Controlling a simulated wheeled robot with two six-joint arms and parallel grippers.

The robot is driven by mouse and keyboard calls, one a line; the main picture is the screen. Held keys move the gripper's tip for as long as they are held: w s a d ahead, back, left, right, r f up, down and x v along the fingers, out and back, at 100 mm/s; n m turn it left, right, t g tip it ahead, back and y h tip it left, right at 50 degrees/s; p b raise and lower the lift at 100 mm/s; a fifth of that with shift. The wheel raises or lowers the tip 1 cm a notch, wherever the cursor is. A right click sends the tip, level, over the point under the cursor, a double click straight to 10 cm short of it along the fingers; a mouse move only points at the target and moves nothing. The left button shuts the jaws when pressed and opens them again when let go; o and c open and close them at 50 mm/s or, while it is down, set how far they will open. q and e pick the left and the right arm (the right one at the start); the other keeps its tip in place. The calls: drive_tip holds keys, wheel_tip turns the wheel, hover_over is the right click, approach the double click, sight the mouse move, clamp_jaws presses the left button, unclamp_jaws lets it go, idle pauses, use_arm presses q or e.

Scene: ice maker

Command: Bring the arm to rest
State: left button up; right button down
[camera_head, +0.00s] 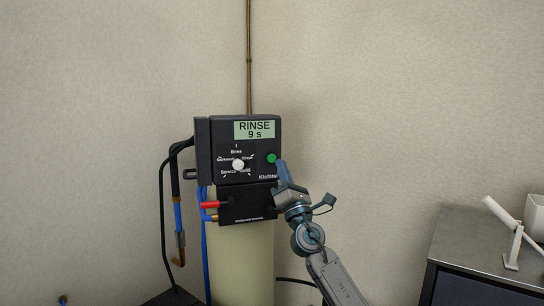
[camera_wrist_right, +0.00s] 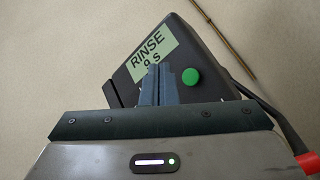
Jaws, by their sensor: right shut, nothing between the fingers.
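My right gripper (camera_head: 280,168) is shut and empty, just below and to the right of the green button (camera_head: 271,158) on the black control box (camera_head: 209,150). In the right wrist view its closed fingers (camera_wrist_right: 158,84) point at the box, with the green button (camera_wrist_right: 190,76) to the right of the tips. I cannot tell whether the fingertips touch the box. The box's display (camera_head: 254,130) reads "RINSE 9 s". It also shows in the right wrist view (camera_wrist_right: 152,52). A white dial (camera_head: 238,165) sits on the box front. My left gripper is not in view.
A pale cylindrical tank (camera_head: 240,262) stands under the box, with blue tubing (camera_head: 207,270) and black cables at its left. A vertical pipe (camera_head: 249,60) runs up the wall. A dark cabinet (camera_head: 480,245) with white items stands at the right. Wall space beside the box is clear.

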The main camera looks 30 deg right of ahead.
drive_tip(key=shift+f, duration=0.1)
idle(0.7)
